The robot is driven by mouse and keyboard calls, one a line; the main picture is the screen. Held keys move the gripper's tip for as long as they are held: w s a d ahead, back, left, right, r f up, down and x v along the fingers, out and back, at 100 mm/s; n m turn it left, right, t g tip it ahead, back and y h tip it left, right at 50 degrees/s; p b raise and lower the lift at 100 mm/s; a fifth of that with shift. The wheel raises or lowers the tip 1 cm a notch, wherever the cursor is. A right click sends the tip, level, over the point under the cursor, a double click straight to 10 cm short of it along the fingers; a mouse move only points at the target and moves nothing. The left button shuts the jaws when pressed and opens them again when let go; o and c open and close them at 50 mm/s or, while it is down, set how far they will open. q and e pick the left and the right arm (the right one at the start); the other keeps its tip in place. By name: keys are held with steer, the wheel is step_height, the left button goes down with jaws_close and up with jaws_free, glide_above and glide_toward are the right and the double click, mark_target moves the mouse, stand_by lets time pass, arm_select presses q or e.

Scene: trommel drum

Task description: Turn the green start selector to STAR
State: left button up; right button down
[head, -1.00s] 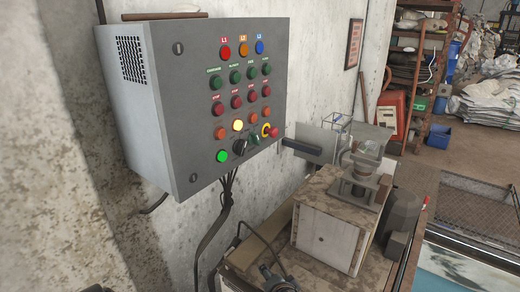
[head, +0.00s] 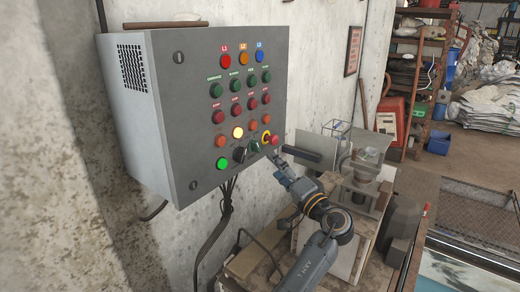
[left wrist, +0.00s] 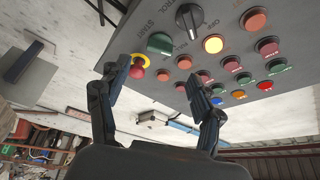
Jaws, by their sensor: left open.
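The green selector (head: 254,145) is on the lower right of the grey control panel (head: 200,110), between a black selector knob (head: 239,154) and the red emergency stop with its yellow ring (head: 274,140). In the left wrist view the green selector (left wrist: 160,43) lies ahead of the fingertips, with the black knob (left wrist: 189,18) above it and the emergency stop (left wrist: 137,72) by the left finger. Its pointer position cannot be read. My left gripper (head: 276,160) is open and empty, just below and right of the selector; its fingers (left wrist: 155,77) appear apart from it. My right gripper is out of view.
Lit yellow (head: 238,132) and green (head: 222,163) lamps and rows of push buttons crowd the panel. A machine on a box (head: 366,175) stands below right.

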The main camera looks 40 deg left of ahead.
mark_target(258, 149)
arm_select(q)
steer(key=p+x, duration=0.1)
steer(key=x, duration=0.8)
steer(key=shift+p, duration=0.4)
steer(key=c, duration=1.1)
steer(key=shift+c, duration=0.2)
